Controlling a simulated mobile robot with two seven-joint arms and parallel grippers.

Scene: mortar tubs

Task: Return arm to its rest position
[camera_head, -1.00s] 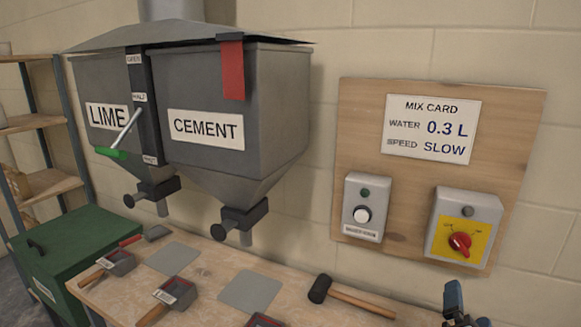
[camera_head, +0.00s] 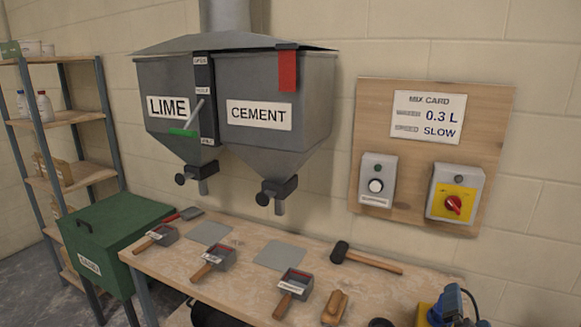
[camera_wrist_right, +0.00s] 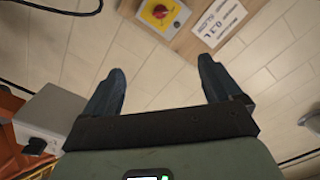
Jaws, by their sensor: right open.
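Most of my right arm is out of frame. In the right wrist view the gripper (camera_wrist_right: 160,82) has its two dark blue fingers wide apart with nothing between them. My left gripper is not in view.
The bench (camera_head: 165,262) carries several scoops, grey plates and a mallet (camera_head: 365,258). Lime (camera_head: 165,130) and cement (camera_head: 300,130) hoppers hang above it. A green bin (camera_head: 115,230) and shelves stand left. A grey box (camera_wrist_right: 50,115) shows in the wrist view.

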